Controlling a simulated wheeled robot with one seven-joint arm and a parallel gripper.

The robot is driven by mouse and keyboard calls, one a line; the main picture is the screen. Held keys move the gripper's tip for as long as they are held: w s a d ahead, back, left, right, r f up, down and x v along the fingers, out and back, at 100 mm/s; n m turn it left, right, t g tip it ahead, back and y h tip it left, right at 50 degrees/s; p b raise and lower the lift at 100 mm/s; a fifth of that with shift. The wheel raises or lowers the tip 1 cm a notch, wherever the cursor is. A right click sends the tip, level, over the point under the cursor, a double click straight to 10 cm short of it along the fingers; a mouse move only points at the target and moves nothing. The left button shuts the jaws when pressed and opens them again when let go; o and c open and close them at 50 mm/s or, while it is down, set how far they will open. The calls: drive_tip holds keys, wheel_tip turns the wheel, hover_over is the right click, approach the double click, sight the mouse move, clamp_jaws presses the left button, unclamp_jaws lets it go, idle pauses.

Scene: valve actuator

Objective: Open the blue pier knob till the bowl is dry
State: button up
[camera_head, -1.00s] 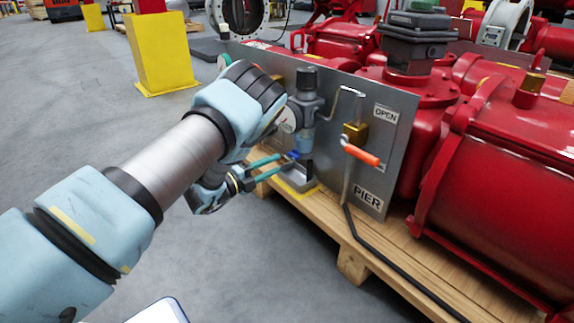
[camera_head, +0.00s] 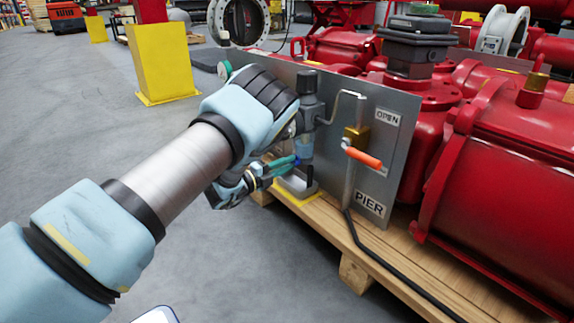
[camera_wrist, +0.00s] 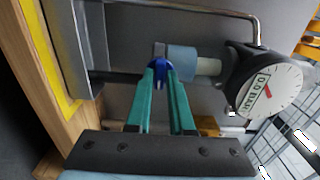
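The blue knob (camera_wrist: 160,70) shows in the wrist view at the lower end of the pale-blue bowl (camera_wrist: 182,62). My gripper (camera_wrist: 161,80) has its two green fingers closed in on the knob's two sides, with blue between the tips. In the head view, my gripper (camera_head: 294,162) is at the foot of the bowl (camera_head: 305,150), under the grey regulator body (camera_head: 308,95); the knob is mostly hidden there. The panel reads PIER. I cannot tell whether liquid is in the bowl.
An orange-handled lever (camera_head: 362,157) by the OPEN label is to the right. A dial gauge (camera_wrist: 268,92) is beside the bowl.

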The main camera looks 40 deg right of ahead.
clamp_jaws()
drive_tip(key=shift+r+p, duration=0.15)
drive_tip(key=shift+p, duration=0.3)
drive_tip(key=n+p, duration=1)
drive_tip(key=n, duration=0.7)
drive_tip(key=shift+f, duration=0.2)
drive_tip(key=shift+n, duration=0.3)
drive_tip(key=shift+o, duration=2.3)
unclamp_jaws()
